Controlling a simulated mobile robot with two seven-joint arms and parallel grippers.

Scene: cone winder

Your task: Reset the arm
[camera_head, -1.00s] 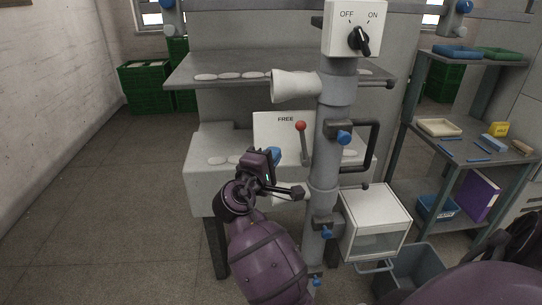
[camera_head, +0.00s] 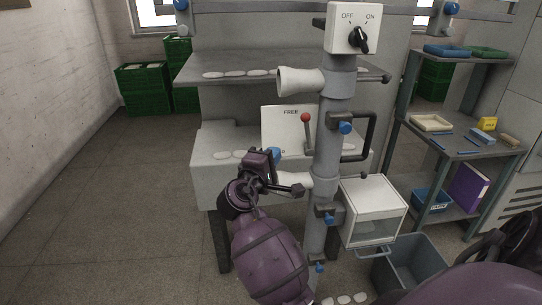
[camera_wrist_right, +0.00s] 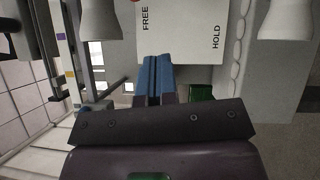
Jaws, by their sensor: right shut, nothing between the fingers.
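My right gripper (camera_head: 275,154) is shut and empty. Its blue fingertips (camera_wrist_right: 155,78) are pressed together in the right wrist view. It is in front of the machine, just below and left of a lever with a red knob (camera_head: 306,118), and appears apart from it. The lever stands nearly upright before a white panel (camera_head: 275,122) marked FREE. In the right wrist view the same panel (camera_wrist_right: 180,32) shows sideways, marked FREE and HOLD. A white cone (camera_head: 300,81) is above the panel and another (camera_head: 294,183) below, partly hidden by my gripper. My left gripper is not in view.
A grey post (camera_head: 332,150) with blue knobs and an OFF/ON switch box (camera_head: 353,15) stands just right of my gripper. A clear-fronted white box (camera_head: 371,200) and a grey bin (camera_head: 410,265) are to the right. Floor at left is open.

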